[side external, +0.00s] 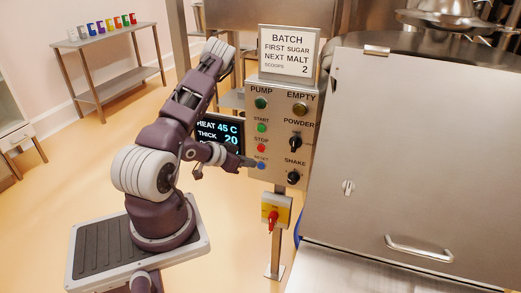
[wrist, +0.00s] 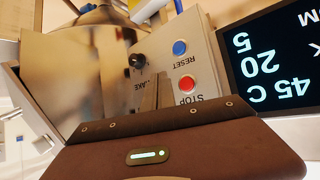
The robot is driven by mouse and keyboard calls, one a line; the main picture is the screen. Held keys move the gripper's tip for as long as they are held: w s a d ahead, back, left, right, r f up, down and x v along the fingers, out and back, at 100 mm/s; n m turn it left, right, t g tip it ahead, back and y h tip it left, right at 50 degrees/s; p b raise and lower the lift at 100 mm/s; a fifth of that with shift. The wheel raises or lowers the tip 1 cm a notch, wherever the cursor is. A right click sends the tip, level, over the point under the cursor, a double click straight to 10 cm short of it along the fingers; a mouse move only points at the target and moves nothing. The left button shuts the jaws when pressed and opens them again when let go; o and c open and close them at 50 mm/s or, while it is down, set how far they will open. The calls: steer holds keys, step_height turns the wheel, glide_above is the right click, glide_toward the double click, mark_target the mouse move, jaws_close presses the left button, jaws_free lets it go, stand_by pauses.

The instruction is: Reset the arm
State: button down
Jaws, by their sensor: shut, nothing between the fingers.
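My gripper (side external: 250,163) is shut and empty at the lower left of the steel control panel (side external: 272,184). Its fingertips are close to the blue RESET button (side external: 261,166) in the side view; I cannot tell whether they touch it. In the wrist view the panel appears upside down. There the gripper's fingers (wrist: 156,88) stand beside the red STOP button (wrist: 187,84), and the blue RESET button (wrist: 179,48) shows uncovered above them. My arm reaches out to the right, bent at the elbow.
The panel also carries a SHAKE knob (side external: 293,177), a POWDER knob (side external: 295,141) and a green START button (side external: 262,128). A dark display (side external: 219,133) stands left of it. A yellow-and-red switch (side external: 275,211) is below. A large steel cabinet (side external: 410,150) fills the right.

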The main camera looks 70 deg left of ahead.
stand_by(0.3)
steer(key=w+r+m+g+y, duration=0.1)
steer(key=w+r, duration=0.5)
steer(key=r, duration=0.2)
steer(key=d+r+g, duration=0.1)
steer(key=d+r, duration=0.9)
steer(key=r, duration=0.5)
steer(key=s+d+r+m+g+h, duration=0.1)
steer(key=s+d+r, duration=0.1)
steer(key=s+d, duration=0.7)
steer(key=s+d+r+m+g+h, duration=0.1)
steer(key=s+d+r+h, duration=0.1)
steer(key=s+d, duration=0.8)
steer(key=shift+s+d+r+g+h, duration=0.2)
steer(key=shift+d+r+g+h, duration=0.15)
steer(key=shift+r, duration=0.5)
